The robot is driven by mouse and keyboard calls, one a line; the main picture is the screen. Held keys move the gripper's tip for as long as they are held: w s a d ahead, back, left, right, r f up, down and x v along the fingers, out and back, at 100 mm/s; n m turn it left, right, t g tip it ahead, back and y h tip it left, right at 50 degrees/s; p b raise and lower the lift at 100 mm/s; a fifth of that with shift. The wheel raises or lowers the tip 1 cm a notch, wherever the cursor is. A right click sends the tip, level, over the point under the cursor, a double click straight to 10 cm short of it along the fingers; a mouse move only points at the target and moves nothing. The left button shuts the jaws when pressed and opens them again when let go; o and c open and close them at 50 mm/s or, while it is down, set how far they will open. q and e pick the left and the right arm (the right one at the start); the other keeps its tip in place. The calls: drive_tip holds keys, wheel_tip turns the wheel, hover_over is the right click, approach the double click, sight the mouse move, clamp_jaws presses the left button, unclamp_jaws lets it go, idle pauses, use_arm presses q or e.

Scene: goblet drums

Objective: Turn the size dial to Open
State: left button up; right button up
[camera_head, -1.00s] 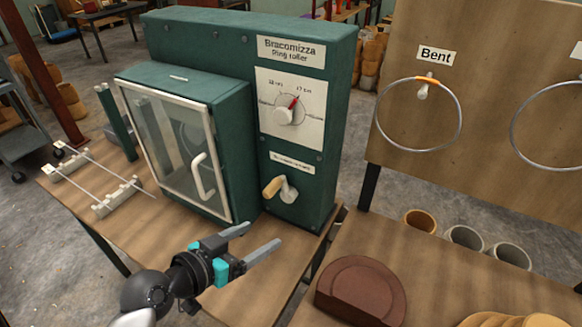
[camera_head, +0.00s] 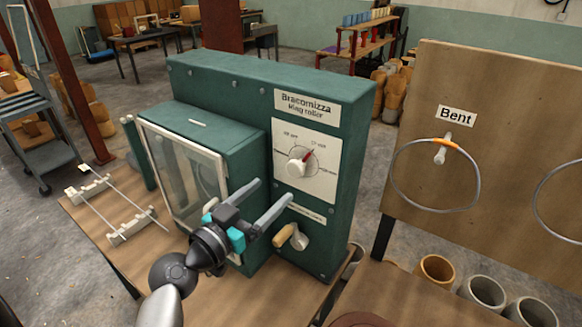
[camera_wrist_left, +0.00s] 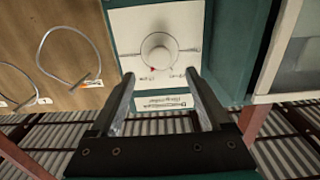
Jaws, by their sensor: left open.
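The size dial (camera_head: 301,162) is a round white-grey knob with a red pointer mark on a white plate (camera_head: 318,190), on the front of the green ring roller (camera_head: 345,130). Its pointer is turned toward the upper right; the plate's small labels are too blurred to read surely. My left gripper (camera_head: 272,198) is open and empty, below and left of the dial, apart from it. In the left wrist view the dial (camera_wrist_left: 159,50) shows beyond and between the two open fingers (camera_wrist_left: 160,88). My right gripper is not in view.
A crank with a wooden handle (camera_head: 285,235) sits below the dial, close to my fingers. A glazed guard box (camera_head: 185,170) juts out at the left. A board with a hanging ring (camera_head: 437,208) stands at the right.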

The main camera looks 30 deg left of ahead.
sight(293, 172)
use_arm(q)
drive_tip(key=w, duration=0.2)
drive_tip(key=w+p, duration=0.1)
drive_tip(key=w, duration=0.2)
drive_tip(key=w+d+p, duration=0.1)
drive_tip(key=w, duration=0.1)
drive_tip(key=shift+w, duration=0.15)
drive_tip(key=shift+w+d, duration=0.1)
drive_tip(key=shift+w, duration=0.45)
clamp_jaws()
